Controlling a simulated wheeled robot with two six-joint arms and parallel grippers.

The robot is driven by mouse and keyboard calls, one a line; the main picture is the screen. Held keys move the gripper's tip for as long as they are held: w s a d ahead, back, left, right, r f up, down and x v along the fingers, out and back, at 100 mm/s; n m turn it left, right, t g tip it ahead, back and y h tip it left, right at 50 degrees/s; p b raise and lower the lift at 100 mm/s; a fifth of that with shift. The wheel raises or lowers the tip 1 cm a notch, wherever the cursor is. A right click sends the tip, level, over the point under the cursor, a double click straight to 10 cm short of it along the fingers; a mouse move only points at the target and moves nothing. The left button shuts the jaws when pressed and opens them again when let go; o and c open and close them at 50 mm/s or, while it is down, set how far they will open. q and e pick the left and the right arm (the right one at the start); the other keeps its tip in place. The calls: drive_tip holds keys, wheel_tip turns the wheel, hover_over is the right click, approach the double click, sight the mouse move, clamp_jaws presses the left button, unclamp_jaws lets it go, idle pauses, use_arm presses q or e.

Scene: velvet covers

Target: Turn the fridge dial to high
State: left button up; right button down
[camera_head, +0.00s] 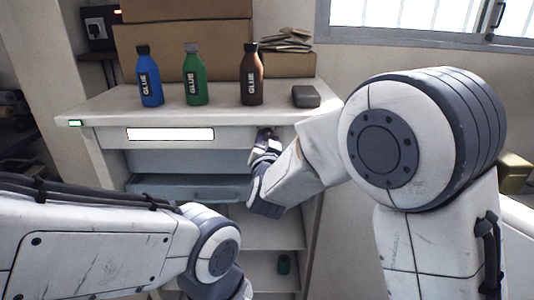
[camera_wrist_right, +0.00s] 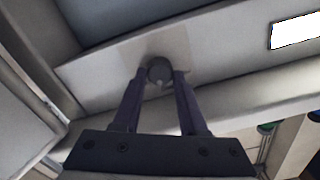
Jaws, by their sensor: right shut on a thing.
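The dial (camera_wrist_right: 159,70) is a small dark round knob on the pale front panel of the fridge-like cabinet (camera_head: 230,134). My right gripper (camera_wrist_right: 158,78) is shut on the dial, with one finger on each side of it in the right wrist view. In the head view my right gripper (camera_head: 266,142) is at the right part of the panel and mostly covers the dial. The dial's setting marks cannot be read. My left arm comes in from the lower left, but its gripper fingers are not seen.
Blue (camera_head: 150,82), green (camera_head: 194,80) and brown (camera_head: 252,80) glue bottles and a dark grey box (camera_head: 305,97) stand on the cabinet top. A white lit strip (camera_head: 170,134) is left of the dial.

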drive_tip(key=m+b, duration=0.1)
drive_tip(key=b, duration=0.1)
drive_tip(key=m+b, duration=0.4)
drive_tip(key=b, duration=0.1)
drive_tip(key=shift+f, duration=0.25)
drive_tip(key=shift+d+r+m+b, duration=0.1)
drive_tip(key=shift+r+m+b, duration=0.05)
drive_tip(key=shift+m+b, duration=1.45)
drive_tip(key=shift+c, duration=2.2)
unclamp_jaws()
drive_tip(key=shift+r, duration=0.1)
drive_tip(key=s+b, duration=0.1)
drive_tip(key=s, duration=0.9)
drive_tip(key=shift+s+b, duration=0.25)
drive_tip(key=shift+b, duration=0.05)
